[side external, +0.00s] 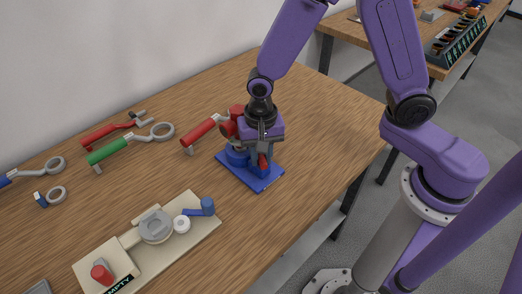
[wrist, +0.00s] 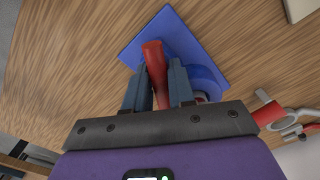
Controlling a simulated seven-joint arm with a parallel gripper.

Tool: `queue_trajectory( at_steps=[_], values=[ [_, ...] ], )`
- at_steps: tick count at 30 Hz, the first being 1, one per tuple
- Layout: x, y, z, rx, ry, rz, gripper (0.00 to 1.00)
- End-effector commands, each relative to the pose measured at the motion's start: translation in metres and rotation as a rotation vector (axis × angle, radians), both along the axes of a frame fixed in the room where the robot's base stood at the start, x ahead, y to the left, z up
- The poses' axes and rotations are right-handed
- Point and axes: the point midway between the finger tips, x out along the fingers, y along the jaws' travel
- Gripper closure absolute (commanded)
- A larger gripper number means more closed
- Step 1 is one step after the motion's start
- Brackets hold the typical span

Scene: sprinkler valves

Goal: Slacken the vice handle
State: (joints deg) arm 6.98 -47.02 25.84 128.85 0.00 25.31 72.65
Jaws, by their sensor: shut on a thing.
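The vice (side external: 262,178) is blue with a square base plate and stands on the wooden bench. Its base also shows in the wrist view (wrist: 145,38). My gripper (side external: 264,150) points down over the vice. In the wrist view, my gripper's (wrist: 158,72) two grey fingers are on either side of the red handle (wrist: 153,52), shut on it. The handle's red end also shows below my gripper in the side view (side external: 263,162). Part of the vice is hidden behind my gripper. A red and grey part (side external: 231,124) shows just left of my gripper, partly hidden.
A beige board (side external: 205,230) with a grey round fitting (side external: 156,226) lies in front left. Tools with red (side external: 199,132), green (side external: 108,152) and blue handles lie left of the vice. The bench is clear to the right of the vice.

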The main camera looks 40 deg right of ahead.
Motion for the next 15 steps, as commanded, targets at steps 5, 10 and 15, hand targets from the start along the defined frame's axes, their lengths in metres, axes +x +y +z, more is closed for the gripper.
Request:
queue_trajectory(
  at_steps=[5,10,15],
  values=[
    [0.0001,-0.0001,0.0004,0.000,0.000,-0.001,1.00],
    [0.0001,0.0001,0.0005,0.000,0.000,0.103,1.00],
    [0.0001,0.0002,0.0006,0.001,-0.001,0.255,1.00]
  ],
)
